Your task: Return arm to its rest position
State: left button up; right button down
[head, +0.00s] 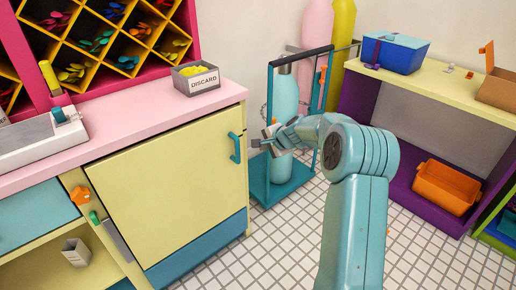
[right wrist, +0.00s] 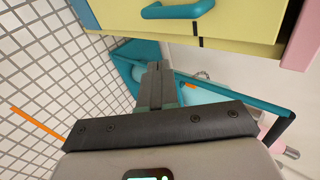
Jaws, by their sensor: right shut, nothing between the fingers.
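My right arm comes up from the bottom of the head view, and its gripper (head: 272,138) is in front of the teal cylinder (head: 285,92) in a teal stand (head: 257,180). In the right wrist view the two dark fingers (right wrist: 155,82) are together with nothing between them. The teal stand's frame (right wrist: 235,98) shows past the fingers there. Whether the gripper touches the cylinder or stand, I cannot tell. My left gripper is not in view.
A yellow cabinet with a teal handle (head: 235,148) stands left of the gripper. On its pink counter (head: 130,115) sits a grey DISCARD box (head: 196,79). At right, a shelf unit (head: 440,80) holds a blue box (head: 395,53) and an orange bin (head: 445,187). White tiled floor is open.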

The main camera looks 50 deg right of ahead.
jog(key=shift+s+a, duration=0.1)
